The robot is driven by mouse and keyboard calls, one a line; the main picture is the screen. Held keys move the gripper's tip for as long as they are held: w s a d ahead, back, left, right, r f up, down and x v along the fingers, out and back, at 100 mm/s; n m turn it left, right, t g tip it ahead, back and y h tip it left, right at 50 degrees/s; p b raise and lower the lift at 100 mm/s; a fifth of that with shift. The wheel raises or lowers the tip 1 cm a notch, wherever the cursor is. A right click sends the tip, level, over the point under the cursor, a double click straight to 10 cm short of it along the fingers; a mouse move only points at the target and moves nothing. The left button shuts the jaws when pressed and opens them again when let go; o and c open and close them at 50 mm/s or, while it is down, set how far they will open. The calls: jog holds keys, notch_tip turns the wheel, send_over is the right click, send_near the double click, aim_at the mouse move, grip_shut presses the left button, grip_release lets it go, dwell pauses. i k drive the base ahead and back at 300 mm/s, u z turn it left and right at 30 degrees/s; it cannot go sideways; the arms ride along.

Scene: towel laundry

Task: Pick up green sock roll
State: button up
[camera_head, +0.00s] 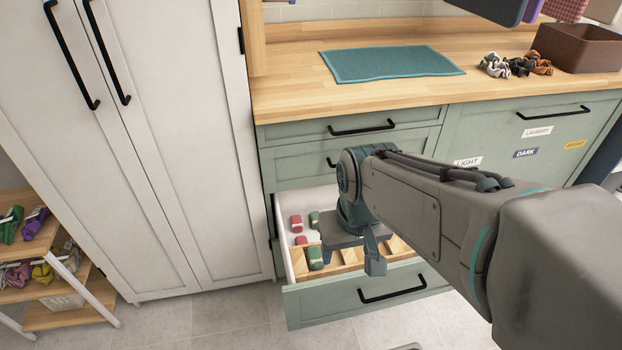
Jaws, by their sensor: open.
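An open drawer (360,283) in the green cabinet holds several rolls in its left compartments. A green roll (315,258) lies near the drawer's front, and a second, darker green roll (314,218) lies farther back. Another green roll (11,224) lies on the wooden shelf at far left; which green roll is the task's sock roll I cannot tell. My gripper (350,256) is over the open drawer, right of the green rolls, with its jaws open and pointing down. One finger shows clearly; my arm hides the drawer's right part. No roll shows between the fingers.
Red rolls (296,223) lie beside the green ones. The wooden counter (290,85) above the drawer bears a teal mat (390,63), several scrunchies (516,66) and a brown box (577,48). A tall white cabinet (180,150) stands left of the drawer. A purple roll (36,222) is on the shelf.

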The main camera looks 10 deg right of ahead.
aim_at(314, 216)
jog(key=u, duration=1.8)
jog(key=i, duration=1.25)
jog(key=z, duration=1.9)
jog(key=i, duration=0.5)
jog(key=z, duration=0.4)
